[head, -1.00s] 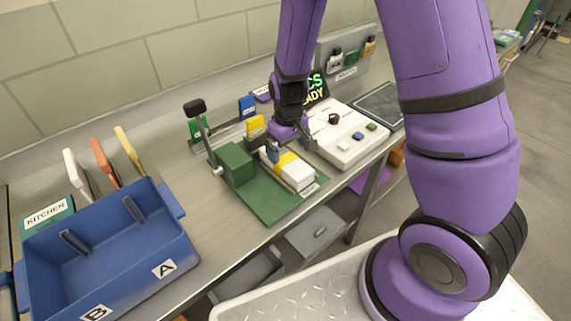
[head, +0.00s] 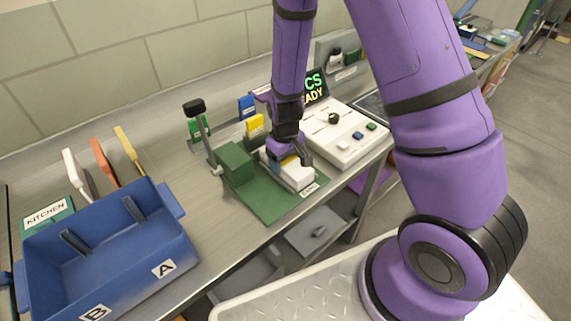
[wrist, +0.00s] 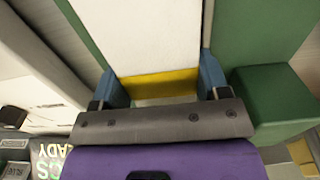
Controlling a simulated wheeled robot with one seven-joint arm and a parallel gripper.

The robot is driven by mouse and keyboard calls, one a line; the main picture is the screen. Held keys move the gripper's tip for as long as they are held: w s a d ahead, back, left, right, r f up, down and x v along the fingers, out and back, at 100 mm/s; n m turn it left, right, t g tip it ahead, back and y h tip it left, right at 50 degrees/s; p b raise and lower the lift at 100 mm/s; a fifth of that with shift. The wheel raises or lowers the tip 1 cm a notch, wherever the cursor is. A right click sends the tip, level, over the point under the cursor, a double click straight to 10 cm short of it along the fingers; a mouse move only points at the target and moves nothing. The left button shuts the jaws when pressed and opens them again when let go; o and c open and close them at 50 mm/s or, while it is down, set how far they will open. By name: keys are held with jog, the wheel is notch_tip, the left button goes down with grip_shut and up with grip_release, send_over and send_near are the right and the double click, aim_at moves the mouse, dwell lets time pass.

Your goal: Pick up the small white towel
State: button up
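The small white towel, a white block-like bundle with a yellow band, lies on the green board (head: 268,206) in the head view. Its white end (head: 297,180) shows in front of my gripper (head: 288,158). In the wrist view the white towel (wrist: 152,35) fills the upper middle, with its yellow band (wrist: 158,84) between my blue fingertips. My gripper (wrist: 163,85) is open, with one finger at each side of the towel. I cannot see a clear grip on it, and part of the towel is hidden by my gripper.
A green block (head: 236,164) stands on the board beside the towel; it is close to one finger in the wrist view (wrist: 272,92). A black-topped lever (head: 195,108) stands behind. A white control box (head: 342,135) is at right, a blue bin (head: 110,250) at left.

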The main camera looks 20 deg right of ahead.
jog(key=shift+c, duration=0.8)
jog(key=shift+r, duration=0.15)
